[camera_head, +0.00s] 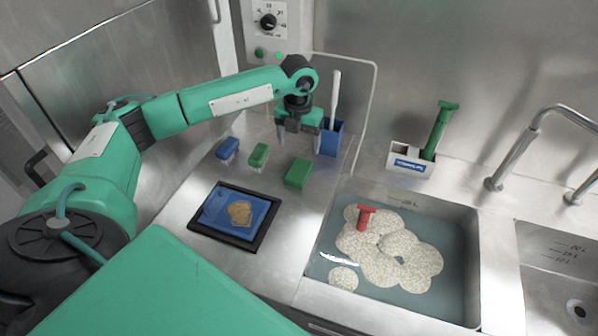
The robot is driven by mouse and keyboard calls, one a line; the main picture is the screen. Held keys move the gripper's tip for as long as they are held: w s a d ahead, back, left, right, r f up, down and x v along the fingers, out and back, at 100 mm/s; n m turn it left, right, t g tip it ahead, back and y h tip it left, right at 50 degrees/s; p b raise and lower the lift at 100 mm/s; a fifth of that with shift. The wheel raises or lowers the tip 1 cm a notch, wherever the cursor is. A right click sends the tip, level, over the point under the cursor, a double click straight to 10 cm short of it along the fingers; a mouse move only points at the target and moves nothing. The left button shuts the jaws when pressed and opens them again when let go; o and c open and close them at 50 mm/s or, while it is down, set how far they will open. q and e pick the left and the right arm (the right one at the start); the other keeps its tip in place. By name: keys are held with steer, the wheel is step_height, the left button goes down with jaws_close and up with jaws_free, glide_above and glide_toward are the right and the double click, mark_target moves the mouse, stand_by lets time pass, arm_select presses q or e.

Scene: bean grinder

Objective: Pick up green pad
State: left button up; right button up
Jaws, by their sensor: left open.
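A green block-shaped pad (298,173) lies on the steel counter in the camera_head view, right of the middle of the counter. A smaller green piece with a pale underside (259,154) lies to its left; I cannot tell for sure which of the two is the green pad. My left gripper (299,142) is open and points down. Its fingers are above and behind the larger green block, apart from it, with nothing between them. My right gripper is not in view.
A blue piece (228,148) lies at the left. A blue holder (330,138) with a white-handled tool stands close right of the gripper. A black-framed blue tray (265,240) lies in front. A sink basin (463,215) with pale round pieces is at the right.

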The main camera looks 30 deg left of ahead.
arm_select(q)
glide_above(299, 169)
steer(key=f, duration=0.5)
steer(key=shift+w+a+p, duration=0.2)
steer(key=shift+p, duration=0.15)
steer(key=shift+s+f, duration=0.1)
steer(key=f+p, duration=0.1)
steer(key=f, duration=0.1)
steer(key=f+p, duration=0.1)
steer(key=f, duration=0.1)
steer(key=shift+s+d+f, duration=0.15)
steer(key=shift+d+f, duration=0.05)
steer(key=shift+f, duration=0.3)
steer(key=c, duration=1)
steer(key=shift+c, duration=0.3)
steer(key=shift+r, duration=0.1)
